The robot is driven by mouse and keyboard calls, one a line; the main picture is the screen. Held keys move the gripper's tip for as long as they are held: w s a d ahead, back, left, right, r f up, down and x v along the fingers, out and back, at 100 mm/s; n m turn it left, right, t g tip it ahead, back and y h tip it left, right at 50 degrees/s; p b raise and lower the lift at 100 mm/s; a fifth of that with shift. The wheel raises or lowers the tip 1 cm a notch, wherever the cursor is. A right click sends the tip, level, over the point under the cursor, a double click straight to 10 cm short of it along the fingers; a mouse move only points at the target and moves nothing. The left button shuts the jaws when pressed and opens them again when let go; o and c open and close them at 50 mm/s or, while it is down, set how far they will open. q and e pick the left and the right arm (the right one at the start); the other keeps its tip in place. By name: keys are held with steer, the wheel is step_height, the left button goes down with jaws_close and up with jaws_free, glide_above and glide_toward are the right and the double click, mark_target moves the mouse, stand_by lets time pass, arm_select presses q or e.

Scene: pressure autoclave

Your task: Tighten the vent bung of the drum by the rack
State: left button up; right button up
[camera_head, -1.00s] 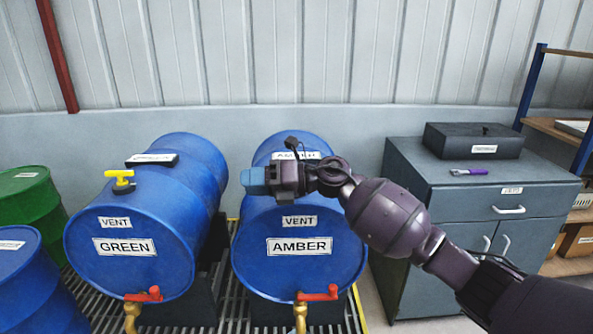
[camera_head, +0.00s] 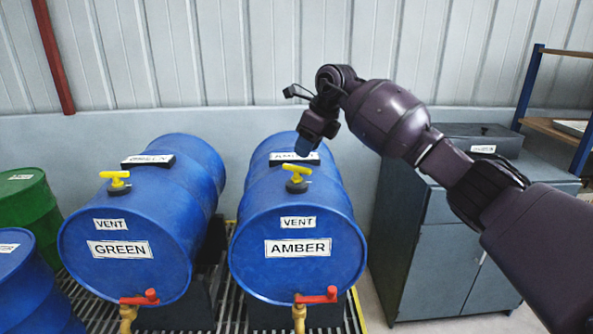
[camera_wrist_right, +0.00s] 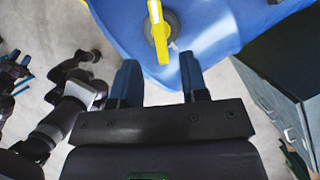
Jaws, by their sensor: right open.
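The blue AMBER drum (camera_head: 250,240) lies on its side, the drum nearer the shelf rack. Its vent bung, with a yellow T-handle (camera_head: 297,171) on a dark base, stands on top behind the VENT label. In the right wrist view the yellow handle (camera_wrist_right: 157,30) points lengthwise between and beyond my fingertips. My right gripper (camera_head: 304,149) is open and empty, pointing down just above and behind the handle, apart from it. The right wrist view shows its two blue fingers (camera_wrist_right: 159,70) spread. At that view's left edge are dark arm parts with small blue pieces, perhaps my left gripper; its jaws are unclear.
The GREEN drum (camera_head: 80,220) with its own yellow bung (camera_head: 115,179) lies to the left. Red-handled taps (camera_head: 318,297) stick out in front. A grey cabinet (camera_head: 400,250) stands right of the AMBER drum, with the shelf rack (camera_head: 530,85) beyond.

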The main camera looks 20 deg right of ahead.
mark_target(297, 169)
steer(key=b+x, duration=0.1)
steer(key=x, duration=0.6)
steer(key=shift+w+a+f, duration=0.1)
steer(key=shift+f, duration=0.2)
steer(key=shift+c, duration=0.3)
jaws_close()
